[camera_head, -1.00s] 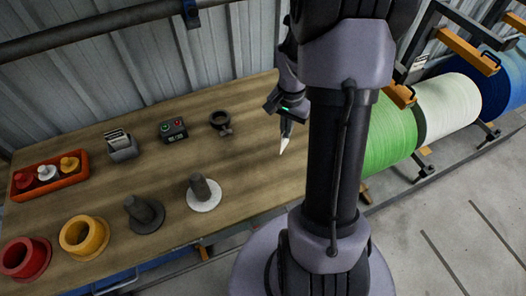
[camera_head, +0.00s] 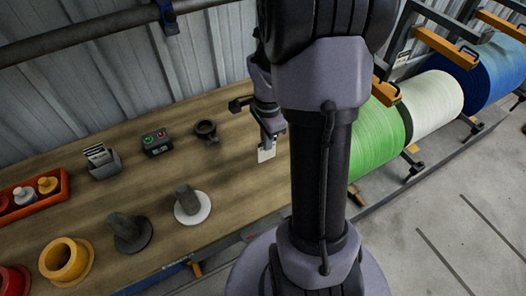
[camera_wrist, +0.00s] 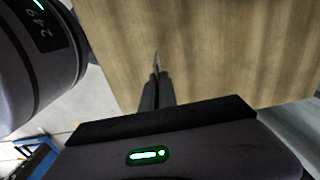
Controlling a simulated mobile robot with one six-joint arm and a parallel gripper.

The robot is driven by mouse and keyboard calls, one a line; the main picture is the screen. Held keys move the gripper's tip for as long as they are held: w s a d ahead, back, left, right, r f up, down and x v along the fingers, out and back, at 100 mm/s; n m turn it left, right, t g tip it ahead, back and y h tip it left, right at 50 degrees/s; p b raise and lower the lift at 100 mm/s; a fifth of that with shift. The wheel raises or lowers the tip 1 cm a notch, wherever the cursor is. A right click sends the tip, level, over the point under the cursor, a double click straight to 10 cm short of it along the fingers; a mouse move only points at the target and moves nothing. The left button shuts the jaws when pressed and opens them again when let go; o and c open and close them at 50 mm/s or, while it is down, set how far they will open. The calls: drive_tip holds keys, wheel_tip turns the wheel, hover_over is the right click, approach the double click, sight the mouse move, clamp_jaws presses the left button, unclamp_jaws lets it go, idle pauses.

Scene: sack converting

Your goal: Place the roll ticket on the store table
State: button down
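The roll ticket (camera_head: 266,154) is a small white card held below my gripper (camera_head: 271,137), over the right part of the wooden table (camera_head: 235,178). I take this table to be the store table. In the wrist view my gripper (camera_wrist: 152,88) has its dark fingers together, with the ticket (camera_wrist: 156,62) showing edge-on as a thin pale sliver at their tips. The bare wood lies below them. I cannot tell whether the ticket's lower edge touches the table.
A dark ring-shaped part (camera_head: 206,131), a button box (camera_head: 157,142) and a card holder (camera_head: 103,161) stand along the back. A white-based spindle (camera_head: 192,204), a dark spindle (camera_head: 130,232) and a yellow flanged core (camera_head: 66,261) stand in front. The table's right end is clear.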

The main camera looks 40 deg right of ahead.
drive_tip(key=shift+w+a+f+b, duration=0.15)
drive_tip(key=shift+f+b, duration=0.25)
drive_tip(key=shift+f, duration=0.25)
drive_tip(key=shift+w+a+f+b, duration=0.15)
drive_tip(key=shift+f+b, duration=0.25)
drive_tip(key=shift+f, duration=0.25)
drive_tip(key=shift+w+a+f+b, duration=0.15)
drive_tip(key=shift+f+b, duration=0.25)
drive_tip(key=shift+f, duration=0.25)
drive_tip(key=c, duration=1.7)
unclamp_jaws()
drive_tip(key=shift+s, duration=0.1)
wheel_tip(320, 180, up, 12)
drive_tip(key=r+p, duration=0.1)
drive_tip(key=p, duration=0.4)
drive_tip(key=s+a+r+n+t, duration=0.1)
drive_tip(key=a+r+n+t, duration=0.2)
drive_tip(key=a+r+n, duration=0.7)
drive_tip(key=s+a+r+n+t, duration=0.1)
drive_tip(key=s+a+n, duration=0.1)
drive_tip(key=s+a, duration=0.1)
drive_tip(key=s+a+r+n+t+y, duration=0.1)
drive_tip(key=s+a+n, duration=0.1)
drive_tip(key=a, duration=0.4)
drive_tip(key=s+a+n+y, duration=0.1)
drive_tip(key=s+a+n, duration=0.1)
drive_tip(key=s+a, duration=0.2)
drive_tip(key=shift+s+a+r+t, duration=0.15)
drive_tip(key=shift+a+r+t, duration=0.15)
drive_tip(key=shift+r+t, duration=0.1)
